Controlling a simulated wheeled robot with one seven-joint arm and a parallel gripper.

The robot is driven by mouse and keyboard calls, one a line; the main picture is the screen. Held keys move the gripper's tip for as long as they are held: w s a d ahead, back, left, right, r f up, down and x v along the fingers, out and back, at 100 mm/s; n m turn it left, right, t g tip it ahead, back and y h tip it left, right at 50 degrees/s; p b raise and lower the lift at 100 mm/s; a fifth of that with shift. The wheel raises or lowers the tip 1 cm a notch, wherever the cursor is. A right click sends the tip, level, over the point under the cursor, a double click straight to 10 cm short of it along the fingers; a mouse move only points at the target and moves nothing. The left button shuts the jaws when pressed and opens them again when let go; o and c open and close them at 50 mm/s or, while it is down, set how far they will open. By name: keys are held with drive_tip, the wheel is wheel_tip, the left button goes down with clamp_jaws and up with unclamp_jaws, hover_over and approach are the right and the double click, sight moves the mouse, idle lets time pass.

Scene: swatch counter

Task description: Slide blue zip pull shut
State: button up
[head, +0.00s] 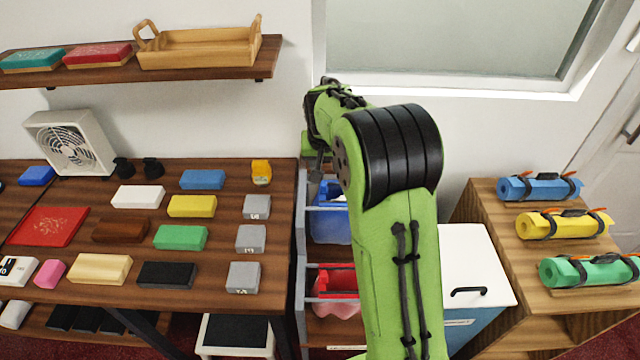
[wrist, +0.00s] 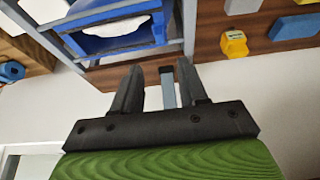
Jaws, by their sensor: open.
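I cannot make out a blue zip pull for certain in either view. A blue rolled bundle (head: 540,187) with dark straps and a small orange piece lies on the wooden shelf unit at the right, and a small blue roll (wrist: 11,72) shows at the left edge of the wrist view. My gripper (wrist: 160,68) is open and empty, with a grey upright bar showing between and beyond its fingers. In the head view my green arm hides most of the gripper, which is near the wall behind the bin rack, well left of the blue bundle.
Yellow (head: 563,225) and green (head: 588,271) bundles lie in front of the blue one. A blue bin (head: 328,225) and red bin (head: 337,281) sit in a grey-framed rack. A white-lidded box (head: 478,262) stands between. The left table (head: 215,280) holds several coloured blocks.

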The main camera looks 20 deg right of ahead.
sight(324, 184)
drive_tip(key=x, duration=1.1)
drive_tip(key=shift+w+f+b, duration=0.15)
drive_tip(key=shift+f+b, duration=0.2)
drive_tip(key=shift+b, duration=0.05)
drive_tip(key=shift+c, duration=0.3)
clamp_jaws()
